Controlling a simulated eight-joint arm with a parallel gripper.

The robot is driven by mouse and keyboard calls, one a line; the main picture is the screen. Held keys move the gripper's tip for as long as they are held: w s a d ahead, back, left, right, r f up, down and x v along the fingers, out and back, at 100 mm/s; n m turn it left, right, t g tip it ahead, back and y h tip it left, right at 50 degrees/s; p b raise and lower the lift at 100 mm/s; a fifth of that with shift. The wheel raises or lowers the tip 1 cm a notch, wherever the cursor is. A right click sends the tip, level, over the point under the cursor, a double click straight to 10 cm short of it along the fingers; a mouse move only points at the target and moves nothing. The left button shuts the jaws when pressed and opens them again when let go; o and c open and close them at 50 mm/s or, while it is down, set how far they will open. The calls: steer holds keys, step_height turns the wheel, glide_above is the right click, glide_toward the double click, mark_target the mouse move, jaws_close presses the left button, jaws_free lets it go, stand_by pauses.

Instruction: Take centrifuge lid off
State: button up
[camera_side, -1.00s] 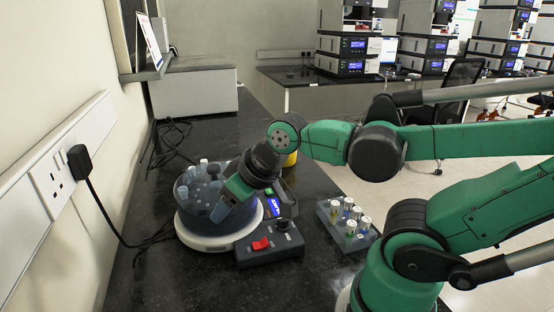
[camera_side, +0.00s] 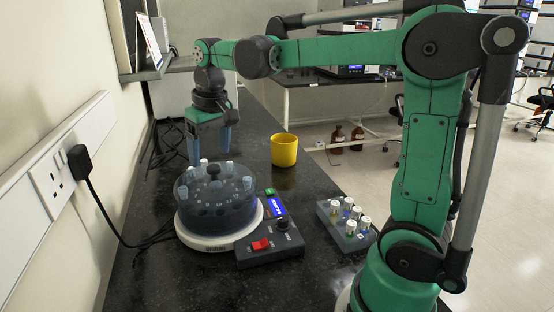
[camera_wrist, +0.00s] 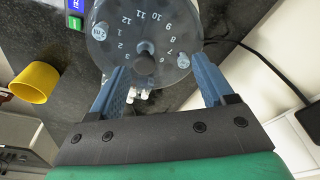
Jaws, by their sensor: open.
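The centrifuge (camera_side: 222,240) stands on the dark bench with a white round base and a control box at its right. Its clear lid (camera_side: 217,207) sits on it, with a dark knob (camera_side: 214,170) at the top centre. Tubes with pale caps show around the rotor. My gripper (camera_side: 209,160) points down, open and empty, above and just behind the lid. In the wrist view the lid (camera_wrist: 165,50) is at the top, its knob (camera_wrist: 144,64) between and beyond my open blue fingers (camera_wrist: 158,85). Contact with the lid cannot be told.
A yellow cup (camera_side: 284,151) stands behind and right of the centrifuge. A rack of capped vials (camera_side: 346,226) is to the right. A black plug (camera_side: 78,158) and its cable run from the left wall. The front bench is clear.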

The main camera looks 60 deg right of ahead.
mark_target(213, 166)
steer(key=shift+w+d+f+m+g, duration=0.2)
steer(key=shift+w+d+g, duration=0.1)
steer(key=shift+w+d, duration=0.3)
steer(key=shift+w+d+f+m+g, duration=0.1)
steer(key=shift+w+d+m+g, duration=0.15)
steer(key=shift+w+d, duration=0.25)
steer(key=shift+w+d+f+g, duration=0.25)
steer(key=shift+d+g, duration=0.1)
steer(key=shift+d, duration=0.1)
steer(key=shift+f, duration=2.7)
jaws_close()
